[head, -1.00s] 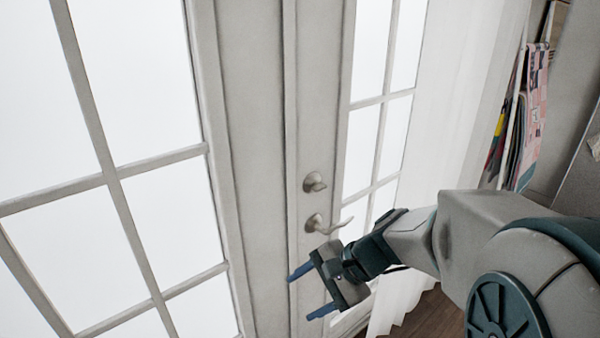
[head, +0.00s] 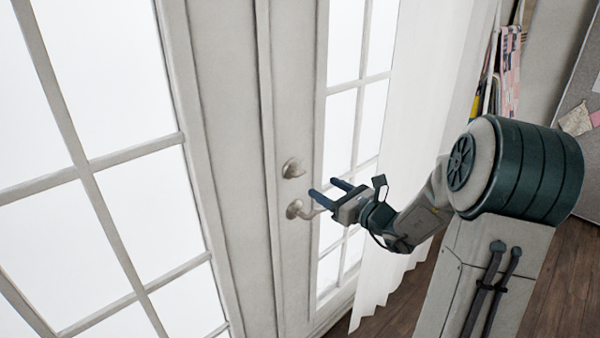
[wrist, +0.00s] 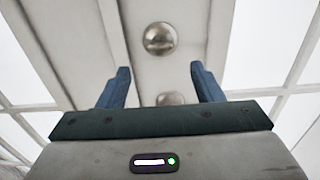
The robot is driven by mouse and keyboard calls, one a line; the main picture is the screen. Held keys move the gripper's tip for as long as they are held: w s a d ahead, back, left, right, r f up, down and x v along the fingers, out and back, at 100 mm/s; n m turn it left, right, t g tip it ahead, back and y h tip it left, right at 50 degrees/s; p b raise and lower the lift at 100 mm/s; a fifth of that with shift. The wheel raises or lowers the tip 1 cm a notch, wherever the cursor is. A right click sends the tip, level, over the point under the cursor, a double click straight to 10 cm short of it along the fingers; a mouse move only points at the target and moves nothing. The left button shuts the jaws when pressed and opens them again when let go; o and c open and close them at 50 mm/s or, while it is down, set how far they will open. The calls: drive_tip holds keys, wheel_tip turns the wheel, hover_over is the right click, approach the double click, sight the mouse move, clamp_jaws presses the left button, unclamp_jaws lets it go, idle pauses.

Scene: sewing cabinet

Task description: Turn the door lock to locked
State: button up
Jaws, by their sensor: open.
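The door lock is a round metal knob (head: 293,168) on the white door frame, above the lever handle (head: 295,210). In the wrist view the lock (wrist: 160,39) is ahead of and above the gap between the fingers, and part of the handle (wrist: 170,98) shows between them. My gripper (head: 328,191) is open and empty, with blue fingers pointing at the door. It is to the right of the lock and slightly lower, close to the handle's lever, which it partly hides. It appears apart from the lock. I cannot tell whether it touches the handle.
The glazed double door (head: 228,180) fills the left and middle. A white curtain (head: 420,110) hangs to the right of it. Hanging fabrics (head: 508,70) and a pinboard (head: 575,90) are at the far right. Wooden floor (head: 560,290) shows at the lower right.

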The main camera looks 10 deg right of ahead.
sight(301, 174)
drive_tip(key=p+x, duration=0.1)
drive_tip(key=x, duration=0.9)
drive_tip(key=shift+w+a, duration=0.2)
drive_tip(key=shift+w, duration=0.1)
drive_tip(key=c, duration=1)
